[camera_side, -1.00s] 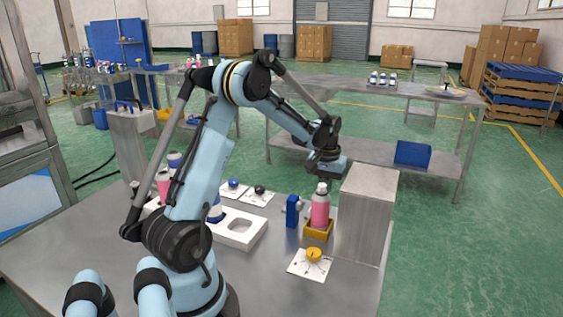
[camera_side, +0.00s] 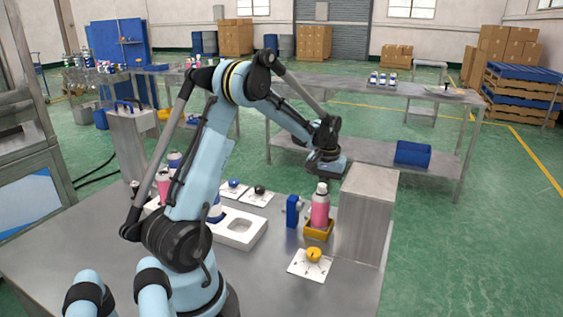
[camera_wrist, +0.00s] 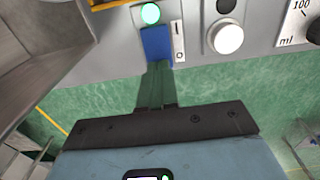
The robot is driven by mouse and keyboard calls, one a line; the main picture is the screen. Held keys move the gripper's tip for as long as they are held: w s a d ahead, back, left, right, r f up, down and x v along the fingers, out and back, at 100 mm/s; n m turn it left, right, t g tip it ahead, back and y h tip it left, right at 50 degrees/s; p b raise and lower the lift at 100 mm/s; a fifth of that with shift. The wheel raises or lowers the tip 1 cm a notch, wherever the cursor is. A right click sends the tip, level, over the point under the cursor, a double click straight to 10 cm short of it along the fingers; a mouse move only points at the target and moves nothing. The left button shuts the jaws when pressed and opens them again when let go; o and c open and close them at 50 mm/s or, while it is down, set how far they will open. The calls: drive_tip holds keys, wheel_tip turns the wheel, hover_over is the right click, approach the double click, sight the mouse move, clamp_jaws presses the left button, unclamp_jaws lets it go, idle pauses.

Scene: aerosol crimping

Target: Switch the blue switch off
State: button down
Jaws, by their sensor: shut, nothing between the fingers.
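In the wrist view a blue switch (camera_wrist: 156,43) sits on a grey panel, with a lit green lamp (camera_wrist: 150,13) just above it and a pale marked strip on its right. My gripper (camera_wrist: 156,66) is shut and empty; its narrow dark fingers point at the switch's lower edge. I cannot tell whether they touch it. In the side view my gripper (camera_side: 326,172) hangs at the far edge of the table, beside the top of a grey metal box (camera_side: 362,215). I cannot pick out the switch for certain in the side view.
A round white button (camera_wrist: 228,38) and a dial plate marked 100 ml (camera_wrist: 297,24) lie right of the switch. On the table are a pink can (camera_side: 320,208) in a yellow holder (camera_side: 318,231), a blue block (camera_side: 292,211) and a yellow knob (camera_side: 314,254).

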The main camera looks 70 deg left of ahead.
drive_tip(key=shift+f, duration=0.55)
idle(0.4)
wheel_tip(320, 180, up, 11)
drive_tip(key=shift+f, duration=0.2)
idle(1.4)
